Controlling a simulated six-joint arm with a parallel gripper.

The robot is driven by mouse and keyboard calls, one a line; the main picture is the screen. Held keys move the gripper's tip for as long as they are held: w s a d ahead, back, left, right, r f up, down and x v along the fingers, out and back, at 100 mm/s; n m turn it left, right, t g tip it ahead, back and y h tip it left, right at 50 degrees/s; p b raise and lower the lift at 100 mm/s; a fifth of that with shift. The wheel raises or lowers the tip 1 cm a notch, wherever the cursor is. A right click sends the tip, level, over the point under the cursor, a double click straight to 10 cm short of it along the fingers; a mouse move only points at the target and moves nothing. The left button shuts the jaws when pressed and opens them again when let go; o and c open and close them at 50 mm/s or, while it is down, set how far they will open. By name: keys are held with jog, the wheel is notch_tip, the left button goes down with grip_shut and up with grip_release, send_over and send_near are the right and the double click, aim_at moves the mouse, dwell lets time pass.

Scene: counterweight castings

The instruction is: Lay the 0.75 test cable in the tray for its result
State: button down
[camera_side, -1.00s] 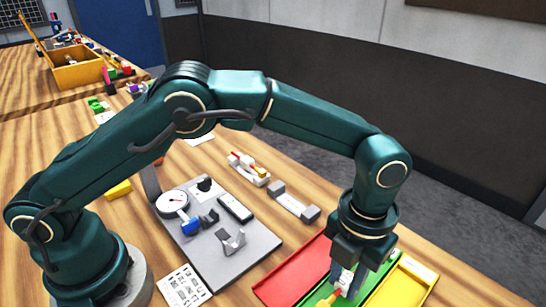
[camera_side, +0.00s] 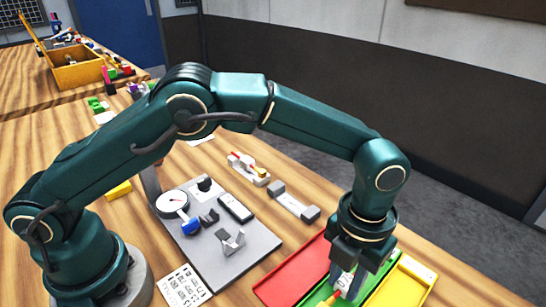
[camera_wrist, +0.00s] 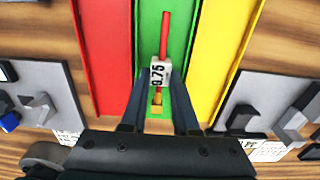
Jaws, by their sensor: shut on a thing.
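The test cable (camera_wrist: 165,30) has a red end, a white tag reading 0.75 and an orange-yellow end. My gripper (camera_wrist: 159,88) is shut on it around the tag. In the wrist view the cable lies lengthwise along the green tray (camera_wrist: 148,45). I cannot tell whether it touches the tray floor. The red tray (camera_side: 293,274) is on the left and the yellow tray (camera_side: 405,287) on the right.
A grey plate (camera_side: 255,255) with a dial gauge (camera_side: 172,201) and small blocks lies left of the trays. A grey-ended bar (camera_side: 292,201) and a white holder with coloured pieces (camera_side: 248,168) lie behind. A printed card (camera_side: 183,287) is at the front.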

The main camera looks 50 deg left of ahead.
jog(key=shift+f, duration=0.45)
jog(key=c, duration=0.6)
grip_release()
jog(key=shift+r, duration=3.5)
